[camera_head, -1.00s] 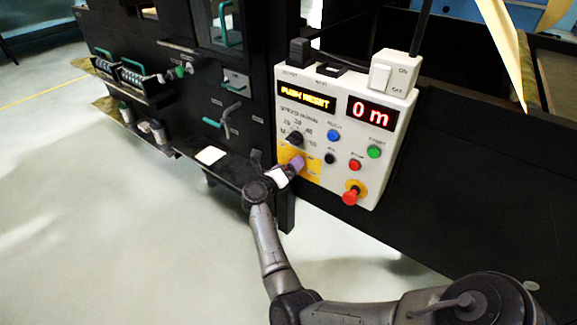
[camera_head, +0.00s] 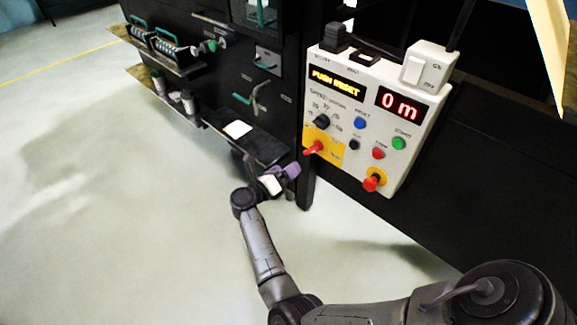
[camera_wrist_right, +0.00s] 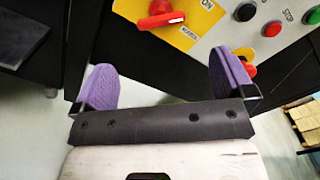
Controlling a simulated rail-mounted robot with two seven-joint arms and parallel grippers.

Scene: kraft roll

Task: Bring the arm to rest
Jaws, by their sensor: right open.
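My right arm reaches up from the bottom right in the head view. Its gripper (camera_head: 289,172) is below and left of the control panel (camera_head: 352,87), apart from it. In the right wrist view the gripper (camera_wrist_right: 166,82) shows two purple pads spread wide with nothing between them. A red rotary switch (camera_head: 313,148) sits on the panel's yellow plate; it also shows in the wrist view (camera_wrist_right: 160,14), beyond the fingers. The panel display (camera_head: 335,81) reads "PUSH RESET" and another display (camera_head: 402,107) reads "0 m". My left gripper is out of view.
A red emergency button (camera_head: 372,181) sticks out at the panel's lower right. A dark shelf (camera_head: 262,147) with a white card (camera_head: 237,129) is left of the gripper. The pale floor (camera_head: 120,230) is open at the left.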

